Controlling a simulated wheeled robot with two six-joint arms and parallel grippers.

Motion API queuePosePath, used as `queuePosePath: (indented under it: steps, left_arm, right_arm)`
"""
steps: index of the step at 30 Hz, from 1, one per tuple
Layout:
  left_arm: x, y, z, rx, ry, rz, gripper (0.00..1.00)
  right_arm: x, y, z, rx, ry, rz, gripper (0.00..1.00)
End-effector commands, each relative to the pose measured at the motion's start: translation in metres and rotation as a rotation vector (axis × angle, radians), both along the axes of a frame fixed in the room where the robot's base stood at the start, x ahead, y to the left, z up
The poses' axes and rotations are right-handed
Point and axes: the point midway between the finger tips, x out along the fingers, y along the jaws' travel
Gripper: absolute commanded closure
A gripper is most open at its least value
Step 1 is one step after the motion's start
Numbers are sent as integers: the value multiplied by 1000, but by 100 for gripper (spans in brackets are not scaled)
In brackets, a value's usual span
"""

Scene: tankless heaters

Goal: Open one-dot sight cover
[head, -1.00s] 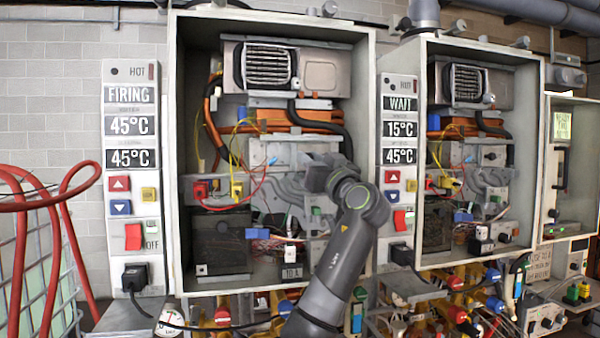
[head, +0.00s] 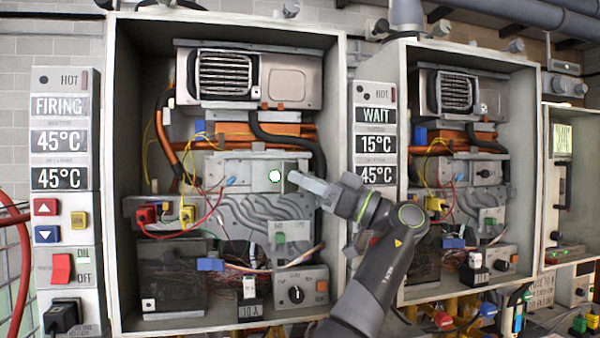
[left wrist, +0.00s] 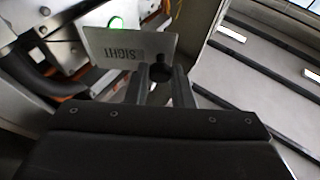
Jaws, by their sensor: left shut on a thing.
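The sight cover (left wrist: 115,47) is a pale plate marked SIGHT, with a dark knob (left wrist: 159,72), in the left wrist view. My left gripper (left wrist: 162,82) is shut on this knob. In the head view my left gripper (head: 296,178) is at the right side of the left heater's inside. Just left of it a round, green-white lit sight hole (head: 274,175) shows uncovered; its green glow also shows in the left wrist view (left wrist: 117,22). The cover is hard to make out in the head view, and I cannot see its dot mark. My right gripper is not in view.
The left heater's open cabinet (head: 113,200) surrounds the work area, its right wall close to my gripper. Inside are a grilled fan unit (head: 225,75), hoses, wires and a dial box (head: 298,292). A second heater (head: 403,190) stands to the right.

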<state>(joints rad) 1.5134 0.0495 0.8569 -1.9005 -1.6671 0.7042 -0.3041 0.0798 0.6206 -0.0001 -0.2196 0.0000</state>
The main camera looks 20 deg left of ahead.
Motion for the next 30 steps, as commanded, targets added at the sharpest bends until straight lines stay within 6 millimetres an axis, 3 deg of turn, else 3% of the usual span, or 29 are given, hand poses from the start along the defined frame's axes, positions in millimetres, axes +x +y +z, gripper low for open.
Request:
queuePosePath:
  steps: [19, 20, 24, 30]
  left_arm:
    - [1, -2, 0, -2, -1, 41, 100]
    - [1, -2, 0, -2, -1, 41, 76]
    - [1, -2, 0, -1, -1, 41, 58]
    - [1, -2, 0, -1, -1, 41, 58]
  right_arm:
    - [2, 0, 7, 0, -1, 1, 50]
    - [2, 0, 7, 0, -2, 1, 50]
    - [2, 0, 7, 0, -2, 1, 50]
    - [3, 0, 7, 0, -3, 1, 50]
